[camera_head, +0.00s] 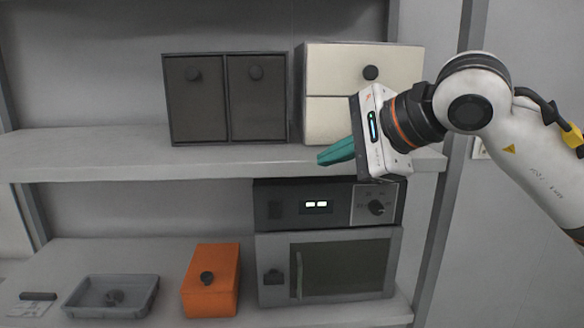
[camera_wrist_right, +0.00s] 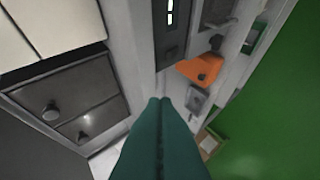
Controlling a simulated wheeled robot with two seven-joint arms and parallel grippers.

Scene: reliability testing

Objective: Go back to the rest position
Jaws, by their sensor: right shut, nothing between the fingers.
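My right gripper (camera_head: 322,160) shows in the head view, its arm coming in from the right. Its teal fingers are closed together and hold nothing. They point left, in front of the upper shelf's edge and below the cream drawer unit. In the right wrist view the teal fingers (camera_wrist_right: 162,102) lie together along the bottom middle. My left gripper is not in the head view.
The upper shelf (camera_head: 90,153) carries a dark two-door cabinet (camera_head: 212,110) and a cream drawer unit (camera_head: 330,70). Below stand a microwave oven (camera_head: 275,250), an orange box (camera_head: 212,295) and a grey tray (camera_head: 85,311). The upper shelf's left part is bare.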

